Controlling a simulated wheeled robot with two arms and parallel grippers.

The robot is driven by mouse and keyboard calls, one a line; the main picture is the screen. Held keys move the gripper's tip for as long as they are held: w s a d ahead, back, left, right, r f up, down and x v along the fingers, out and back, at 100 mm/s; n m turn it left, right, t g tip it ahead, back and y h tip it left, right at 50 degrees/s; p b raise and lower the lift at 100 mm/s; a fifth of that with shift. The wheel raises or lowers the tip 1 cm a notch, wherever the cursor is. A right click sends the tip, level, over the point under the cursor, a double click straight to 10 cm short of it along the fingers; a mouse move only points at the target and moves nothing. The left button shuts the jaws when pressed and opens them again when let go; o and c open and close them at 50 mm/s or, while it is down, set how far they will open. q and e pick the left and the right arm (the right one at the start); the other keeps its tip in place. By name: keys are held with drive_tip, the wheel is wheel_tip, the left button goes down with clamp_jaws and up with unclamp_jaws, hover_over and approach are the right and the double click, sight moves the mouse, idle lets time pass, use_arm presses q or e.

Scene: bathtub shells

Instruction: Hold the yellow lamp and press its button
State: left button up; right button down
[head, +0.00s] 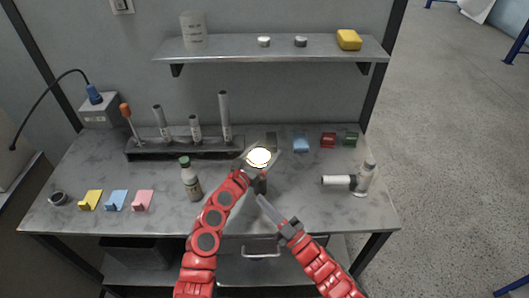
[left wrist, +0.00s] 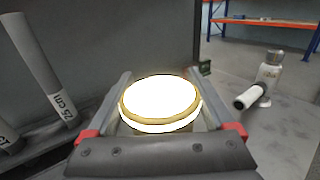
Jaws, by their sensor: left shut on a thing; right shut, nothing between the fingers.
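The yellow lamp (head: 259,157) has a bright, glowing white top and a yellowish rim. It fills the middle of the left wrist view (left wrist: 160,98) between the two grey fingers. My left gripper (head: 259,171) is shut on the lamp and holds it over the middle of the table. My right gripper (head: 262,199) is shut and empty, just below the lamp in the head view, with its fingertips pointing up toward it. A dark part shows between the lamp and the right fingertips. I cannot make out the button, nor whether the right fingertips touch the lamp.
A bottle with a green cap (head: 190,179) stands left of my left arm. A white bottle with a sideways cylinder (head: 347,181) is at the right. A rack (head: 180,149) with several tubes and small coloured blocks (head: 301,144) line the back. A shelf (head: 270,48) hangs above.

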idle(0.4)
use_arm(q)
drive_tip(key=o, duration=1.2)
drive_tip(key=shift+o, duration=0.2)
